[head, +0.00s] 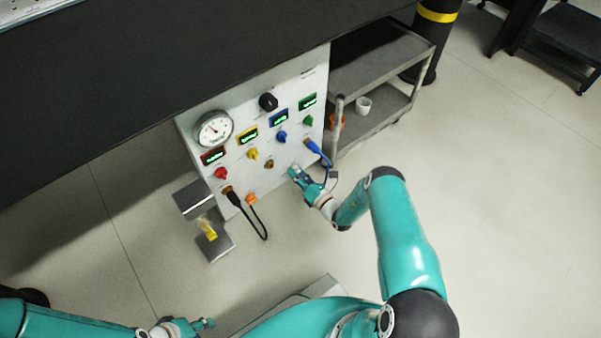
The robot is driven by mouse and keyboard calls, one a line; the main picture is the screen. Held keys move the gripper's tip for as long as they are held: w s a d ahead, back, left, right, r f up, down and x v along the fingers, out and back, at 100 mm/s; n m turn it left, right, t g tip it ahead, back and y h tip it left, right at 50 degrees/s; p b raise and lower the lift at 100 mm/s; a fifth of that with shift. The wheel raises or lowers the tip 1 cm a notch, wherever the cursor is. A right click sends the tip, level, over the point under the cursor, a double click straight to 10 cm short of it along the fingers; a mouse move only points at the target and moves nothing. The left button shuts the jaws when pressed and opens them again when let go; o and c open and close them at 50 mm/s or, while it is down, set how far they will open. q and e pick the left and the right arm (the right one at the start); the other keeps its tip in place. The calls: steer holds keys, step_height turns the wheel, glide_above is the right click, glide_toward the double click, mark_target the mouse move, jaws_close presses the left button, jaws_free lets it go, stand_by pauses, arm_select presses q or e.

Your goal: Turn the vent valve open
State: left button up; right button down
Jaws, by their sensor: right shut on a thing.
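A white panel (243,130) stands beneath a dark bench. My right gripper (293,172) is at its lower right edge, shut on a small part that its fingers hide. From its place this part appears to be the vent valve, but its handle angle and label cannot be read. A small brass-brown knob (269,164) sits left of the gripper, apart from it. My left gripper (208,323) is low in the picture, away from the panel, and too small to tell open from shut.
The panel carries a round gauge (214,129), a black knob (268,102), and red (221,172), yellow (252,154), blue (281,137) and green (308,120) knobs. A blue plug (316,150) with a cable is close to my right gripper. A grey cart (374,108) stands right.

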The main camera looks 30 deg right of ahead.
steer(key=c, duration=1.9)
jaws_free()
steer(key=shift+d, duration=0.3)
steer(key=shift+a, duration=0.1)
steer(key=shift+f+m, duration=0.1)
steer(key=shift+m, duration=0.2)
steer(key=shift+b, duration=0.3)
steer(key=m+b, duration=0.5)
steer(key=m, duration=1.1)
steer(key=shift+s, duration=0.1)
steer(key=shift+m, duration=0.3)
